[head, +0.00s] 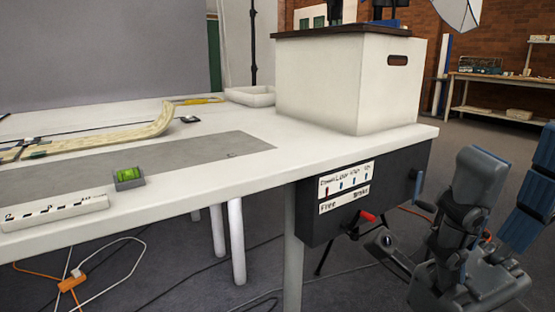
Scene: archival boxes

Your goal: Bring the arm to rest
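My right arm comes in at the lower right, and its dark grey gripper (412,258) is low beside the table, to the right of the black control box (322,228). One finger reaches left near the box's red-tipped lever (368,216); I see nothing held, but the finger gap is not clear from this angle. I cannot tell if they touch. My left gripper is not in view. The white archival box (340,90) with a dark lid stands on the table's right end.
The white table (225,180) holds a grey mat (200,157), a green bubble level (129,176), a power strip (55,211) and a white tray (250,97). Cables lie on the floor below. A workbench (500,95) stands at the back right; the floor before it is open.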

